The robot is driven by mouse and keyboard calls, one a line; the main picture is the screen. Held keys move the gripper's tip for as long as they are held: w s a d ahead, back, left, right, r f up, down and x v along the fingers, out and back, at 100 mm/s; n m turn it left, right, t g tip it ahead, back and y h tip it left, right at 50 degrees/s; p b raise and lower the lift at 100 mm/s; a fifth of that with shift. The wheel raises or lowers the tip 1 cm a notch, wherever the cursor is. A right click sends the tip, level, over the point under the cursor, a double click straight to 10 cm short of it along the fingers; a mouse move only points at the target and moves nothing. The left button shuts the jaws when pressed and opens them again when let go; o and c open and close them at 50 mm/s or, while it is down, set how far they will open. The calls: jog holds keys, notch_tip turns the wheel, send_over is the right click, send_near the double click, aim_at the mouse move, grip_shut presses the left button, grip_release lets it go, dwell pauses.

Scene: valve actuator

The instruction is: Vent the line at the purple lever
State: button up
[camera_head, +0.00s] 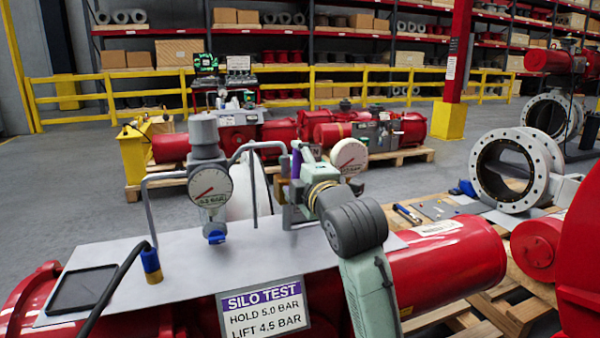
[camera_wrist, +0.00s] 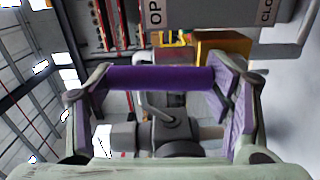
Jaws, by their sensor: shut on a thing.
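The purple lever (camera_wrist: 160,77) lies as a bar across the wrist view, spanning the gap between my two gripper fingers. My gripper (camera_wrist: 163,85) is shut on it, with a finger at each end. In the head view, my gripper (camera_head: 299,180) is beside the valve fittings on the grey plate, and a piece of the purple lever (camera_head: 296,164) shows upright between its parts. My own arm hides much of the fittings there. A grey pipe fitting (camera_wrist: 168,130) shows behind the lever in the wrist view.
A left gauge (camera_head: 210,186) seems to show 4.8 bar; the right gauge (camera_head: 349,156) is partly unreadable. A sign (camera_head: 263,308) reads "SILO TEST, HOLD 5.0 BAR, LIFT 4.5 BAR". A black tray (camera_head: 82,289) lies on the plate. A bent pipe (camera_head: 252,165) stands left of my gripper.

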dwell(0.3)
jog(key=o, duration=1.7)
jog(key=v, duration=1.2)
